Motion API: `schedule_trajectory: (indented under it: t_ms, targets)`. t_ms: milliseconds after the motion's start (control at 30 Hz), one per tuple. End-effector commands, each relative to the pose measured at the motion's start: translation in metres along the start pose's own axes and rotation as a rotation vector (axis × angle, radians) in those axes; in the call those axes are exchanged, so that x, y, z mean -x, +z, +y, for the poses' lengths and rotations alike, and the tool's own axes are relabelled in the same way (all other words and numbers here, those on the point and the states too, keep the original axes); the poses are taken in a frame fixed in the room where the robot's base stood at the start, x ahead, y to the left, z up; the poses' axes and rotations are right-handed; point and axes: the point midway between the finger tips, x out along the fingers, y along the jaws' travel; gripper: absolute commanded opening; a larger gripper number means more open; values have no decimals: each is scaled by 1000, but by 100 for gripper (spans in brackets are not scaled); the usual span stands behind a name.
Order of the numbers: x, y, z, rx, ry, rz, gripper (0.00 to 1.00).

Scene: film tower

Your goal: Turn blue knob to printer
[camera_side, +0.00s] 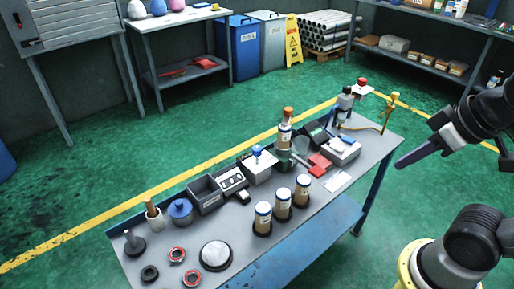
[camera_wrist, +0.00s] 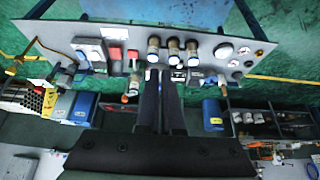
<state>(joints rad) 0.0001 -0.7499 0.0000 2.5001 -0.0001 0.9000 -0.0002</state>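The blue knob (camera_side: 257,150) sits on top of a small light grey box (camera_side: 257,172) in the middle of the bench, in the side view. I cannot read any marking on the box, nor tell which way the knob points. My gripper (camera_side: 398,165) is in the air to the right of the bench, well apart from the knob. In the wrist view, the two long dark fingers of my gripper (camera_wrist: 160,72) lie side by side with almost no gap and nothing visible between them. They cover the part of the bench where the knob box seems to be.
The bench (camera_side: 330,215) is crowded. A red item (camera_side: 319,164) lies to the right.

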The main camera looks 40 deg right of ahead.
Motion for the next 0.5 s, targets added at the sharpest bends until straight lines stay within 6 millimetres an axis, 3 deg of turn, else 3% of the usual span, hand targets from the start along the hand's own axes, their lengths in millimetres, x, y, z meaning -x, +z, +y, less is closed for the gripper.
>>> schedule_trajectory:
  t_ms: [33,100,167,333,500]
  targets:
    - [0,0,0,6,0,-1,14]
    - [1,4,0,32,0,-19,27]
    - [11,-6,0,55,1,-4,38]
    - [41,-54,1,119,4,17,68]
    - [56,-120,0,186,4,-8,72]
